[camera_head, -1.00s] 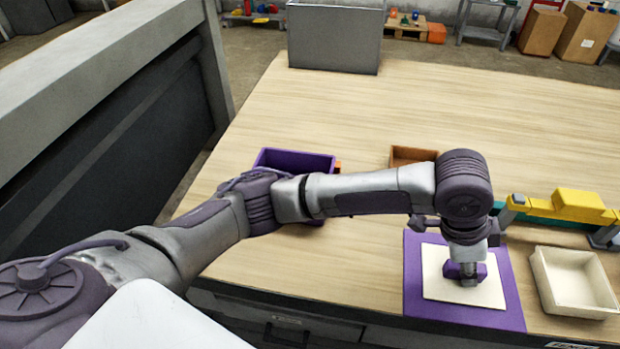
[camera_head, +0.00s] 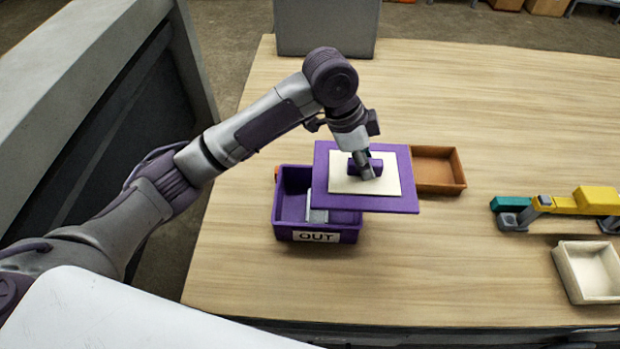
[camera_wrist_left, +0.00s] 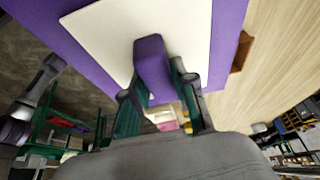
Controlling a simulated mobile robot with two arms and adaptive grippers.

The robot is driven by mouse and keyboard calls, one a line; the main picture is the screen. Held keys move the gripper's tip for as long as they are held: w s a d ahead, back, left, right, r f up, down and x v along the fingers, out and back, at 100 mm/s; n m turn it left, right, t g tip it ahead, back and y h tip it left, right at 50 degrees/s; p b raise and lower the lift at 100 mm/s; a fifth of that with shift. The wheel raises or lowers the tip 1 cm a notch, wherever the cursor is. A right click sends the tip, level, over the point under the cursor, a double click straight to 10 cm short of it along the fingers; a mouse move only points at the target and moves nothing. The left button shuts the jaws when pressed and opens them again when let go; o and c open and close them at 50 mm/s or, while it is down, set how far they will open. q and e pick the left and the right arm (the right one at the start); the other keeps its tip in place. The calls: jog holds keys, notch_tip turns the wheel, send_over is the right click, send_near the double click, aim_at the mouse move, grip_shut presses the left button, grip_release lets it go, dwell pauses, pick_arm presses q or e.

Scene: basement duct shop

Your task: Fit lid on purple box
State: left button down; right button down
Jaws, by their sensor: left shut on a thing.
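The purple box (camera_head: 283,212) stands open on the wooden table, with an "OUT" label on its front. A grey item (camera_head: 317,208) shows inside it. The purple lid (camera_head: 404,196), with a cream panel on top, is held above the box and to its right, covering part of the opening from view. My left gripper (camera_head: 366,172) is shut on the lid's purple handle. In the left wrist view the handle (camera_wrist_left: 152,62) sits between the two fingers. My right gripper is not in view.
A brown tray (camera_head: 462,172) lies behind and right of the lid. A cream tray (camera_head: 569,277) and a yellow and teal tool (camera_head: 575,203) are at the right. A grey panel (camera_head: 325,30) stands at the back. The front middle of the table is clear.

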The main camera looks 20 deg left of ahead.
aim_at(315, 160)
pick_arm(q)
jog(key=a+f, duration=0.1)
jog(key=a, duration=0.2)
jog(key=a+f+p, duration=0.1)
jog(key=a+f, duration=0.1)
jog(key=a, duration=0.1)
jog(key=a+f+p, duration=0.1)
jog(key=a+f, duration=0.1)
jog(key=shift+w+a, duration=0.35)
jog(key=shift+a, duration=0.05)
jog(key=shift+a+f, duration=0.25)
notch_tip(315, 160, down, 4)
jog(key=shift+f+p, duration=0.1)
jog(key=shift+p, duration=0.55)
jog(key=shift+f, duration=0.6)
jog(key=c, duration=0.9)
grip_release()
jog(key=shift+c, duration=0.2)
